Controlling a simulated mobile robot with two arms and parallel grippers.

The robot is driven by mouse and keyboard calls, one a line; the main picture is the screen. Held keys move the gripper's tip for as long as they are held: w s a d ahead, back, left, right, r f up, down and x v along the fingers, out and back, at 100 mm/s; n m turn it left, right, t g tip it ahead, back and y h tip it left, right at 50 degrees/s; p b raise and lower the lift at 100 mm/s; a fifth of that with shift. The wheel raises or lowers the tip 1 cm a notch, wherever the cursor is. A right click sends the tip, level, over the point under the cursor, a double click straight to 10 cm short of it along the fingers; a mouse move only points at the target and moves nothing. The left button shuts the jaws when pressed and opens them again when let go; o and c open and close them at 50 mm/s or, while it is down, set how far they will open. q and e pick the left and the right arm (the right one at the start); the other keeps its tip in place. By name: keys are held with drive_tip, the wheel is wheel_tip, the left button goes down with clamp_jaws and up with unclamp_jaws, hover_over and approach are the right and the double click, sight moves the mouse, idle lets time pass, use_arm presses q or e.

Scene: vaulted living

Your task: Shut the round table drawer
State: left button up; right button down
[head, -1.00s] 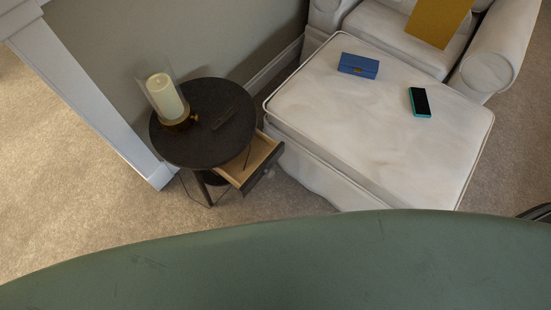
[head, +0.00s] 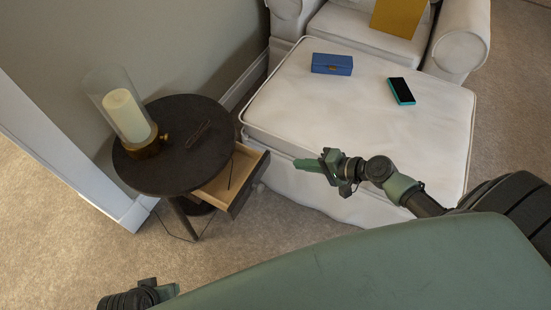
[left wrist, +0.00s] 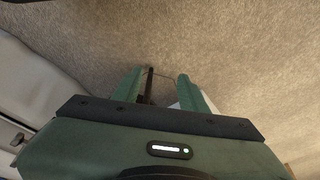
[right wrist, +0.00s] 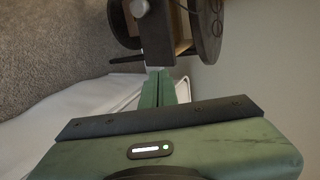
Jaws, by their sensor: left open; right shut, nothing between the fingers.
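The round table (head: 178,178) is dark and stands against the wall. Its drawer (head: 231,182) is pulled out toward the ottoman, showing a pale wood inside. My right gripper (head: 303,163) is shut and empty, to the right of the drawer front and apart from it. In the right wrist view the shut fingers (right wrist: 159,88) point toward the dark drawer front (right wrist: 156,38) and its knob (right wrist: 139,8). My left arm shows at the bottom edge of the head view. In the left wrist view my left gripper (left wrist: 158,88) is open above the carpet, with a thin dark table leg visible beyond it.
The white ottoman (head: 400,130) beside the drawer bears a blue box (head: 332,64) and a phone (head: 401,91). A white trim post (head: 70,150) is left of the table. Carpet in front is clear.

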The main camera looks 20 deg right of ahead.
sight(268, 157)
drive_tip(key=x, duration=0.2)
drive_tip(key=r+x, duration=0.1)
drive_tip(key=x, duration=0.4)
drive_tip(key=shift+w+a, duration=0.45)
drive_tip(key=shift+w, duration=0.1)
use_arm(q)
drive_tip(key=shift+r, duration=0.8)
use_arm(e)
drive_tip(key=shift+w+a+f, duration=0.1)
drive_tip(key=shift+w+a, duration=0.3)
drive_tip(key=shift+w, duration=0.1)
drive_tip(key=w+a, duration=0.1)
drive_tip(key=w, duration=0.1)
drive_tip(key=w+a, duration=0.4)
drive_tip(key=shift+w, duration=0.3)
use_arm(q)
drive_tip(key=shift+w, duration=0.15)
drive_tip(key=shift+f, duration=0.1)
